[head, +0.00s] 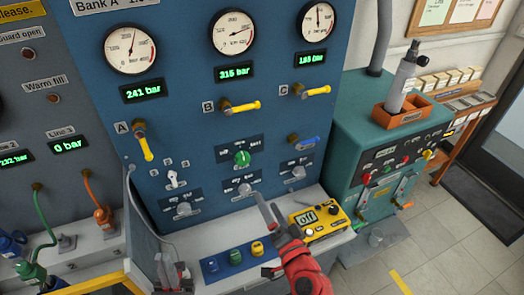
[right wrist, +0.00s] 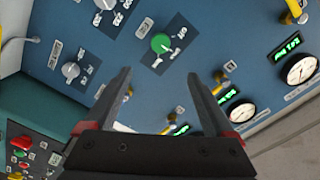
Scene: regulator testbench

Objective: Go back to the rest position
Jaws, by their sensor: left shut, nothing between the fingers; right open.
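My right gripper (head: 261,232) is on the red arm at the lower middle of the head view, in front of the panel's lower ledge. Its two fingers are apart with nothing between them. The right wrist view shows the same open fingers (right wrist: 160,76), with the blue panel and its green knob (right wrist: 160,43) beyond them. My left gripper (head: 172,272) is low in the head view, left of the right one, by the ledge's front. It is shut and empty, small and partly cut by the bottom edge.
The blue panel (head: 190,80) carries gauges, yellow-handled valves (head: 240,106) and knobs. A yellow meter (head: 322,223) reading "off" and several coloured plugs (head: 236,257) sit on the ledge. A green cabinet (head: 350,130) stands right. Floor (head: 450,250) is open at lower right.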

